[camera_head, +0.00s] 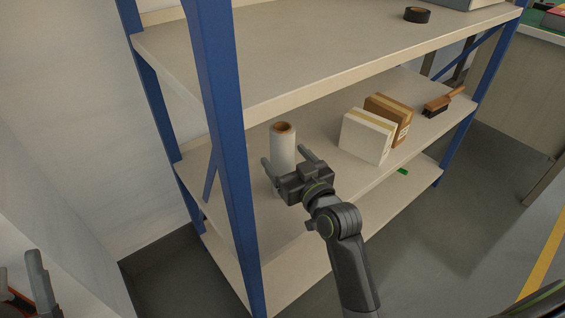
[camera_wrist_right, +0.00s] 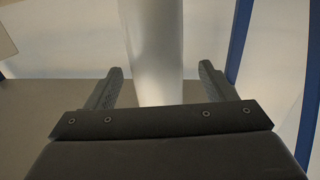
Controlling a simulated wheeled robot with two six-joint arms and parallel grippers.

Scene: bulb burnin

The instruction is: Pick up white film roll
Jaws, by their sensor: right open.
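The white film roll (camera_head: 283,148) stands upright on the middle shelf, with a brown core showing at its top. My right gripper (camera_head: 285,160) is open at the roll, one finger to each side of it in the head view. In the right wrist view the roll (camera_wrist_right: 153,50) rises between the open fingers of my right gripper (camera_wrist_right: 158,85). I cannot tell whether the fingers touch it. The gripper hides the roll's lower part in the head view. My left gripper (camera_head: 38,285) shows only in part at the lower left edge.
The shelf unit has blue posts (camera_head: 222,130). A white box (camera_head: 366,136), a brown box (camera_head: 392,115) and a brush (camera_head: 437,106) are on the middle shelf, right of the roll.

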